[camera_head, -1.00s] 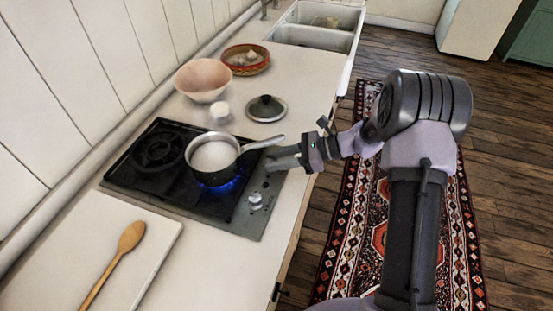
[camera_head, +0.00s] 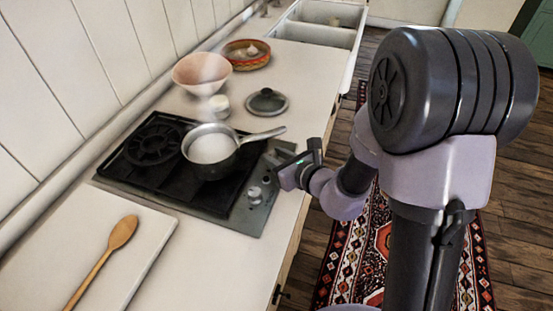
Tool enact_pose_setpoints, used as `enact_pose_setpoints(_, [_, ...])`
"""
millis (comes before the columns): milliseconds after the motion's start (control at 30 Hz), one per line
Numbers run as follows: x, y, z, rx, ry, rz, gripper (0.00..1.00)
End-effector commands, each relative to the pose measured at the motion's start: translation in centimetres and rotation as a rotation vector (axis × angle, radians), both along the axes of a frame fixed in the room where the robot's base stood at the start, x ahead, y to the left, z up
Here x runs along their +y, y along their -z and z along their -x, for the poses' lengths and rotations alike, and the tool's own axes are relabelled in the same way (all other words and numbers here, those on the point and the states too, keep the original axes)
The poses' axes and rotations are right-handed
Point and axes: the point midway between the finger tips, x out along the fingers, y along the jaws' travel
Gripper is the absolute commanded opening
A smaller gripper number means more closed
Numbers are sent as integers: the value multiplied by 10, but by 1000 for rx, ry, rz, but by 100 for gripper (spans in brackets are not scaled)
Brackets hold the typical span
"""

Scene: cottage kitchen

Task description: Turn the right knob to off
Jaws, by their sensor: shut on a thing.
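The black gas hob (camera_head: 128,178) has a metal control strip (camera_head: 246,217) along its counter-edge side. One silver knob (camera_head: 255,195) stands uncovered on the strip. My gripper (camera_head: 272,170) is low over the strip just beyond it, shut on the right knob, which its fingers mostly hide. The exact angle of that knob cannot be made out.
A pot lid (camera_head: 267,102), a small white cup (camera_head: 219,106), a pink bowl (camera_head: 201,77) and a patterned basket (camera_head: 246,54) stand beyond the hob. A wooden spoon (camera_head: 104,257) lies on a white board (camera_head: 150,240) nearer me. The saucepan handle is close to my gripper.

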Motion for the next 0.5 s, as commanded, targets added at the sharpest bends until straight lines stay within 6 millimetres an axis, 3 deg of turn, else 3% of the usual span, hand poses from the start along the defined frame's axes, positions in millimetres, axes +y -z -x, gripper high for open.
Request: enact_pose_setpoints(500, [6,-8,3,7,338,4,0])
